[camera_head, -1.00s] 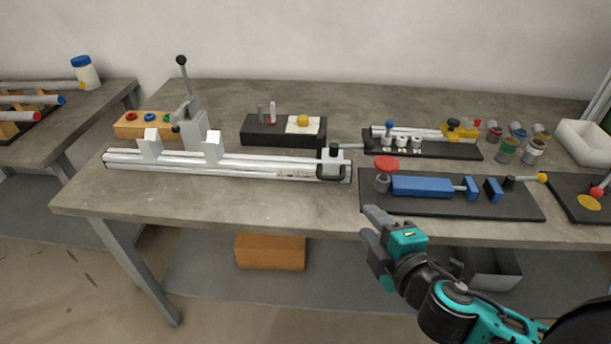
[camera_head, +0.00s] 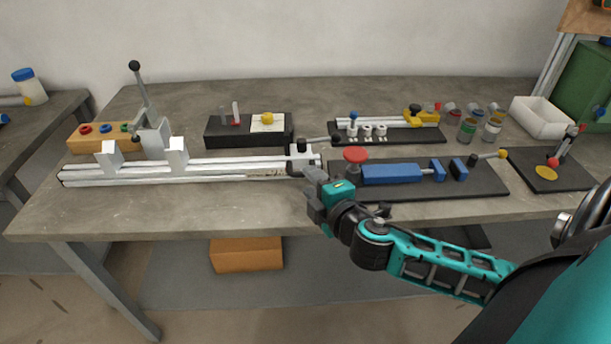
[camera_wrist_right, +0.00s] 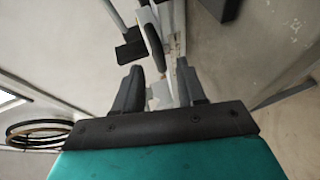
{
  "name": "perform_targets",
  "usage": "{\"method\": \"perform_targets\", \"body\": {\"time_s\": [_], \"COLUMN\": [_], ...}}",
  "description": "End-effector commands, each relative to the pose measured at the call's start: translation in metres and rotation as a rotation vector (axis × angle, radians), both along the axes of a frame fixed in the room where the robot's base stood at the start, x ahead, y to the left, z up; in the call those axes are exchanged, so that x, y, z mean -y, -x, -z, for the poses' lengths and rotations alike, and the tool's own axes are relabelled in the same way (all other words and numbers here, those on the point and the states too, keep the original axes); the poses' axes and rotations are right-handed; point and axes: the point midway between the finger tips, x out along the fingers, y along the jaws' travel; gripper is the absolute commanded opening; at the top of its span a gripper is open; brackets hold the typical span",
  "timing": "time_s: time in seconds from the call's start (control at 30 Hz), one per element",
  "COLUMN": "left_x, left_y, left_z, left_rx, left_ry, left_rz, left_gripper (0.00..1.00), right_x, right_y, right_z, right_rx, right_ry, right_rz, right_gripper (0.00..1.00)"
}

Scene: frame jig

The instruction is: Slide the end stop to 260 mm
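The end stop (camera_head: 304,157) is a pale block with a black knob and a dark lever. It sits at the right end of the silver rail (camera_head: 210,175). A printed scale strip (camera_head: 266,173) lies on the rail just left of the stop, too small to read. My right gripper (camera_head: 313,186) is just in front of the stop, partly covering its lower front. In the right wrist view its two fingers (camera_wrist_right: 160,90) are apart, with pale and dark parts beyond them; I cannot tell whether they touch the stop. My left gripper is not in view.
Two white blocks (camera_head: 178,157) and a tall black-knobbed lever (camera_head: 141,85) stand at the rail's left. A dark board with a blue clamp (camera_head: 391,173) and red knob lies close right of the stop. A black box (camera_head: 222,130) stands behind the rail. The table front is clear.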

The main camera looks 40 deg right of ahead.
Motion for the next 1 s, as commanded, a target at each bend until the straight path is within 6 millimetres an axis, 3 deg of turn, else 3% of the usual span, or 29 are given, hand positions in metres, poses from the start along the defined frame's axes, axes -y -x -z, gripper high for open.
{"method": "perform_targets", "body": {"time_s": [0.3,0.67,1.0], "left_x": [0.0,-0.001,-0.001], "left_y": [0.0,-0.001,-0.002], "left_z": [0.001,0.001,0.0], "left_rx": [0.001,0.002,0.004], "left_ry": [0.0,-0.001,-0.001], "left_rz": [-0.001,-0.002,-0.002], "left_gripper": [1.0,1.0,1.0], "right_x": [0.005,0.005,0.005], "right_y": [-0.032,-0.036,-0.036], "right_z": [0.007,0.008,0.008], "right_rx": [0.001,-0.001,0.0], "right_ry": [0.0,-0.001,-0.001], "right_rz": [-0.001,-0.001,-0.001], "right_gripper": [0.4,0.4,0.09]}}
